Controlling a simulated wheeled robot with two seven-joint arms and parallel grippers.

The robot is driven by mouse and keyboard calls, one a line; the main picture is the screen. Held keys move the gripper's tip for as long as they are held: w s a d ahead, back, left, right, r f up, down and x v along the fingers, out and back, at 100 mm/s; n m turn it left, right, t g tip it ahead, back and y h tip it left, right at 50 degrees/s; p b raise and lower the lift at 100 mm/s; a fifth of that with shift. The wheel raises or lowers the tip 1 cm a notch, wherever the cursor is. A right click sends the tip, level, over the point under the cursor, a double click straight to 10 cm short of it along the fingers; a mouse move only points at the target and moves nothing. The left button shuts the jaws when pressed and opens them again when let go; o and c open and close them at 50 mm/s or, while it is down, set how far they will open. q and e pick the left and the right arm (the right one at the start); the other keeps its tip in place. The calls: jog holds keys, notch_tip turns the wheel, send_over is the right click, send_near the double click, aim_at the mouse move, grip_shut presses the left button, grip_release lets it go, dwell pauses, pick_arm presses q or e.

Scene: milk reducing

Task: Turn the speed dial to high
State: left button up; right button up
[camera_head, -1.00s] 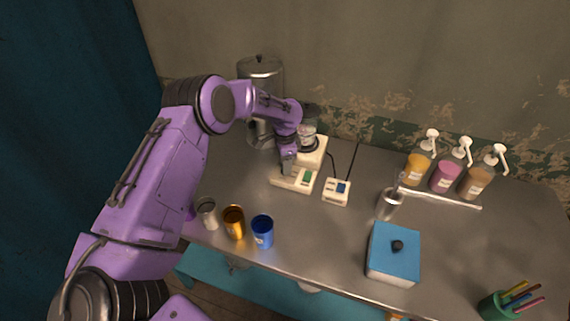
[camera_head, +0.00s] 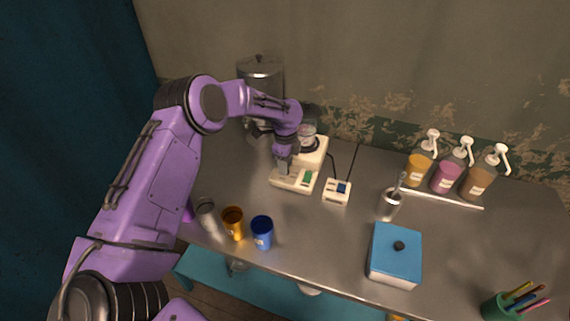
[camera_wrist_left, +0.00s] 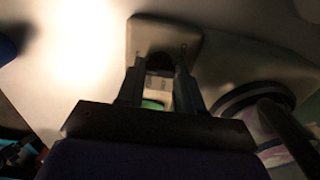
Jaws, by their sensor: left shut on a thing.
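The cream-coloured machine (camera_head: 314,159) stands at the back of the table with a low control panel (camera_head: 303,186) at its front. A green switch (camera_head: 309,177) shows on the panel, and in the left wrist view part of it (camera_wrist_left: 152,105) shows between the fingers. My left gripper (camera_head: 284,168) is over the left part of the panel. In the left wrist view its two fingers (camera_wrist_left: 158,72) are closed around a small dark dial (camera_wrist_left: 159,62) on the panel. The dial's marks are too small to read. My right gripper is not in view.
A box with a blue switch (camera_head: 336,192) sits right of the machine. A metal urn (camera_head: 260,72) stands behind my arm. Several cups, including a blue one (camera_head: 262,232), stand near the front edge. A blue-lidded box (camera_head: 394,255) and pump bottles (camera_head: 447,175) are at right.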

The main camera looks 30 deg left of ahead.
pick_arm(q)
jog(key=shift+s+f, duration=0.2)
jog(key=shift+f, duration=0.05)
jog(key=o, duration=0.8)
jog(key=shift+c, duration=0.2)
jog(key=shift+w+r, duration=0.1)
jog(key=shift+r, duration=0.1)
jog(key=shift+r, duration=0.35)
notch_tip(320, 180, up, 10)
jog(key=b, duration=0.2)
jog(key=shift+f, duration=0.2)
jog(key=shift+a, duration=0.15)
